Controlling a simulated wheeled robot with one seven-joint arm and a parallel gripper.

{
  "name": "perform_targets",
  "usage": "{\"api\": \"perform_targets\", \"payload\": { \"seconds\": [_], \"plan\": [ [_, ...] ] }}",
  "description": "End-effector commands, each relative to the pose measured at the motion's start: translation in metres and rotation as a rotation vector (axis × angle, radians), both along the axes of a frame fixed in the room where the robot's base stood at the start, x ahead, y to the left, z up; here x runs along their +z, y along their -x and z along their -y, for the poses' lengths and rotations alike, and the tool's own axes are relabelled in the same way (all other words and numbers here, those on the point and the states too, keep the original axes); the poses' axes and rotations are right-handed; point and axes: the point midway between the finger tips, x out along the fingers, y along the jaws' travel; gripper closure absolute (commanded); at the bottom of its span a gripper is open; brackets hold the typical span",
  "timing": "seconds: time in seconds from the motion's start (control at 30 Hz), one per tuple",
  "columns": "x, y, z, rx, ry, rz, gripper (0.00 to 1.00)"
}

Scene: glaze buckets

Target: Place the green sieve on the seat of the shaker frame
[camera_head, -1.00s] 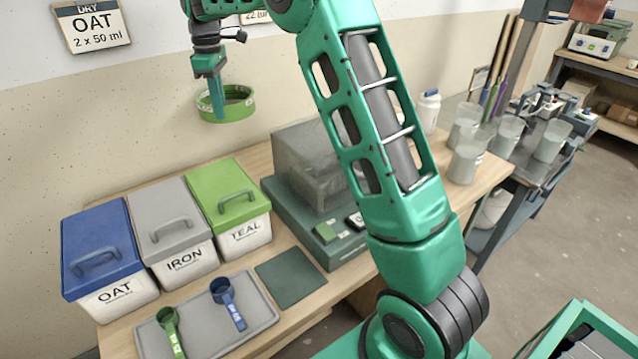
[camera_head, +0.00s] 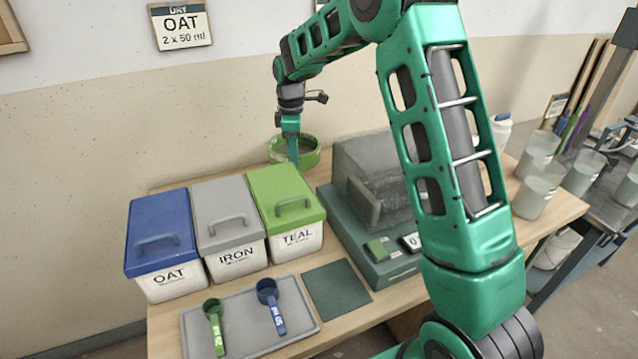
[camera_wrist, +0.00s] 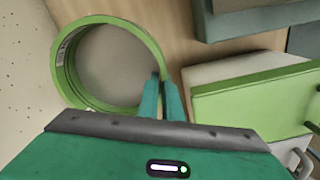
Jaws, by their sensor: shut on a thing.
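The green sieve (camera_head: 308,150) is a round green ring behind the green-lidded TEAL bin in the head view. In the wrist view the sieve (camera_wrist: 62,62) fills the upper left, with a greyish mesh across its inside. My gripper (camera_head: 293,158) points down at the sieve's near rim. In the wrist view its fingers (camera_wrist: 162,98) are shut on the right side of the rim. The sieve is low, near the back of the wooden table; I cannot tell whether it touches the tabletop.
Blue OAT (camera_head: 162,240), grey IRON (camera_head: 229,222) and green TEAL (camera_head: 287,205) bins stand in a row. A tray (camera_head: 240,335) with two scoops lies in front. Several translucent cups (camera_head: 540,185) stand at the far right.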

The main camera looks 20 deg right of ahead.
Motion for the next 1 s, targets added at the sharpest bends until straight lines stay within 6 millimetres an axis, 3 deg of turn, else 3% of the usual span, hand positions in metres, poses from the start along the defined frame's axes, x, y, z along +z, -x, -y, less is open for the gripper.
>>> {"api": "perform_targets", "payload": {
  "seconds": [0.1,0.33,0.53,0.8,1.0],
  "plan": [
    [-0.014,0.012,0.022,-0.003,0.000,-0.002,1.00],
    [-0.032,0.025,0.048,0.000,0.000,-0.001,1.00],
    [-0.041,0.027,0.052,0.001,0.000,0.000,1.00],
    [-0.074,0.027,0.053,0.000,0.001,-0.001,1.00],
    [-0.075,0.027,0.053,0.000,0.000,0.000,1.00]
  ]
}}
